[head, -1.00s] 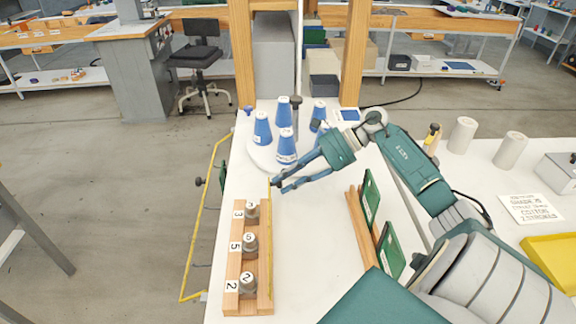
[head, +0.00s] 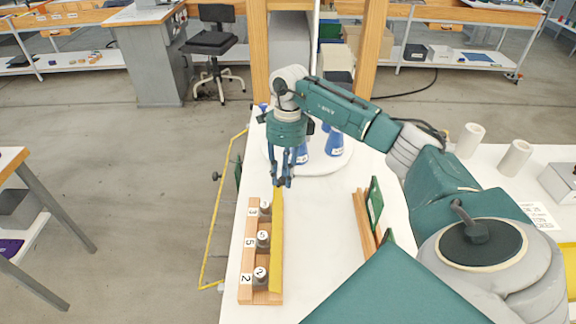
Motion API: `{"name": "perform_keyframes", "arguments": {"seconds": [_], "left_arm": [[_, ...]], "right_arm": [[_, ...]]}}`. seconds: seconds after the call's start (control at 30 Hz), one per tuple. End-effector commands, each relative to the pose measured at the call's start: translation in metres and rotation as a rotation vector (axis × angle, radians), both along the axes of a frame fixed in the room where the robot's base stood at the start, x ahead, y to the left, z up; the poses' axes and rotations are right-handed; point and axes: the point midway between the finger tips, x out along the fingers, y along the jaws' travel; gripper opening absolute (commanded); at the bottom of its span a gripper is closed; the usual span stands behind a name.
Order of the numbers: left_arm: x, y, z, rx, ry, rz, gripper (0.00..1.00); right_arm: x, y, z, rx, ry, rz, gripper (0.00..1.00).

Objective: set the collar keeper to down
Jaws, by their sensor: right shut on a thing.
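The collar keeper (head: 277,245) is a long yellow bar along the right side of a wooden rack (head: 246,286). Its broad face shows beside the collars; I cannot tell its exact tilt. The rack holds grey collars with number tags, such as the front collar (head: 260,277), the middle collar (head: 263,240) and the far collar (head: 265,210). My right gripper (head: 282,183) points down at the far end of the keeper, its fingers shut on it. The fingers partly hide that end. My left gripper is not in view.
Blue cones (head: 334,144) stand on a white round plate (head: 316,170) behind the gripper. Green panels (head: 375,205) stand in a wooden holder (head: 365,232) to the right. The white table (head: 325,230) is clear between rack and holder. White cylinders (head: 470,140) stand farther right.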

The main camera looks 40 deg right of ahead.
Motion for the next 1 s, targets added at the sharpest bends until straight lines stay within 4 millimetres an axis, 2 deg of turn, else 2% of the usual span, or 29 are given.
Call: {"name": "perform_keyframes", "arguments": {"seconds": [0.17,0.5,1.0], "left_arm": [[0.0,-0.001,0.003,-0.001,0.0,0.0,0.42],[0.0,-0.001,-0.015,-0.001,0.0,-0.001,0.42],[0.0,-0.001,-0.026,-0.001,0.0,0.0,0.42]], "right_arm": [[0.009,0.008,0.0,-0.129,0.101,0.001,0.0],[0.016,0.017,-0.007,-0.32,0.264,-0.003,0.0],[0.018,0.02,-0.009,-0.42,0.353,-0.003,0.0]]}}
